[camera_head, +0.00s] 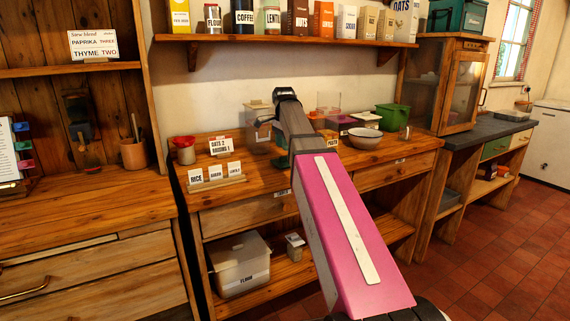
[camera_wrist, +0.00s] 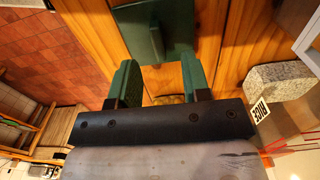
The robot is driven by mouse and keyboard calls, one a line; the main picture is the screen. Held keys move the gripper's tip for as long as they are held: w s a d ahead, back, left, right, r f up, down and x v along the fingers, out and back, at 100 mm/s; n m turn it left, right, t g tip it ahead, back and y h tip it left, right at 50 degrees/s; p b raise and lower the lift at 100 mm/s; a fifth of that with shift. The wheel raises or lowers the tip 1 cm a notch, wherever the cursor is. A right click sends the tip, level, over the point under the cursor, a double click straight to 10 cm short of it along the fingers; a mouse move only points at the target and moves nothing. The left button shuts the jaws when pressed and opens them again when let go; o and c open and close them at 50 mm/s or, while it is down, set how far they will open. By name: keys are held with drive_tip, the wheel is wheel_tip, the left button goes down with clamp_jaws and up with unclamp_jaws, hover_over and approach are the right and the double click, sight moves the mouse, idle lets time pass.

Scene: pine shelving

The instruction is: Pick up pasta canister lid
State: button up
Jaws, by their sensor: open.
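In the wrist view a dark green, flat lid (camera_wrist: 178,22) with a raised grip bar (camera_wrist: 152,38) lies over the wooden counter; it looks like the pasta canister lid, but no label shows on it. My gripper (camera_wrist: 159,64) is open and empty. Its two green fingers point at the lid, with the grip bar just beyond and between the fingertips. I cannot tell the height gap. In the head view my arm hides most of this area, and I cannot make out the lid there. My gripper (camera_head: 282,158) shows only in part, low over the counter.
On the counter (camera_head: 250,190) stand name cards (camera_head: 214,173), a red pot (camera_head: 185,150), a pale bowl (camera_head: 365,138), a clear container (camera_head: 328,102) and a green box (camera_head: 392,117). A shelf of canisters (camera_head: 244,22) hangs above. A speckled block (camera_wrist: 275,80) with a card sits right in the wrist view.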

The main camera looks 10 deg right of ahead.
sight(285, 160)
drive_tip(key=shift+d+f, duration=0.15)
drive_tip(key=shift+f, duration=1.15)
drive_tip(key=shift+d+f, duration=0.15)
drive_tip(key=shift+f, duration=1.1)
clamp_jaws()
